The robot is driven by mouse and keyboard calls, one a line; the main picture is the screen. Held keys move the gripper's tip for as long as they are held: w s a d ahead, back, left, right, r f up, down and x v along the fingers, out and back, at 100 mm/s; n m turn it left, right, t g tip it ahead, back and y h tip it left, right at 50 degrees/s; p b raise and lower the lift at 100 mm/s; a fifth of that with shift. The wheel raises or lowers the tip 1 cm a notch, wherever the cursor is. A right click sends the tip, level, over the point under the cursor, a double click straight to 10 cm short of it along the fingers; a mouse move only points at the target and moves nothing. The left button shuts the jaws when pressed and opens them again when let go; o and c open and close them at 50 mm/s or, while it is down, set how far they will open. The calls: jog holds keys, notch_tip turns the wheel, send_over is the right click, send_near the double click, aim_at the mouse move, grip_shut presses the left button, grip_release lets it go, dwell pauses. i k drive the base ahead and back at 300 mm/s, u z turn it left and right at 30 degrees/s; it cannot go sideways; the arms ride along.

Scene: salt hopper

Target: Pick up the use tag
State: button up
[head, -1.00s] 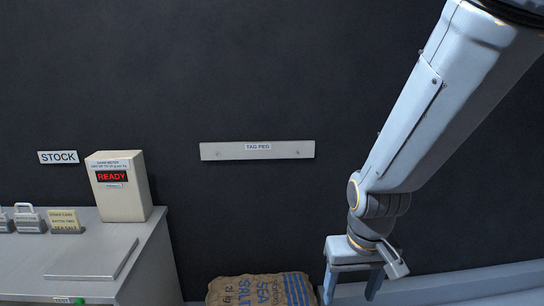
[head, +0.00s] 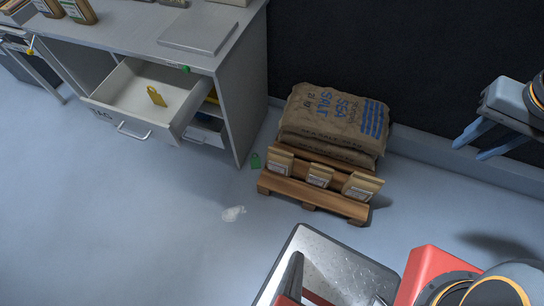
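Two tag-like things show in the head view, and I cannot read which is the use tag. A small green tag (head: 255,161) lies on the floor between the cabinet and the pallet. A yellow tag (head: 156,96) is inside the open drawer (head: 131,116) of the cabinet. My gripper (head: 471,150) is at the right edge, in the air to the right of the sacks, well away from both tags. Its two fingers are apart with nothing between them.
A wooden pallet (head: 318,199) carries brown salt sacks (head: 335,115) and several small packets. A white spill (head: 233,213) lies on the floor. A grey metal hopper (head: 345,268) is in front. The cabinet top (head: 140,25) holds a flat plate. The left floor is clear.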

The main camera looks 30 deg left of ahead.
aim_at(255, 162)
jog(key=z, duration=1.75)
jog(key=k, duration=1.4)
jog(key=u, duration=1.7)
jog(key=i, duration=0.5)
jog(key=z, duration=0.05)
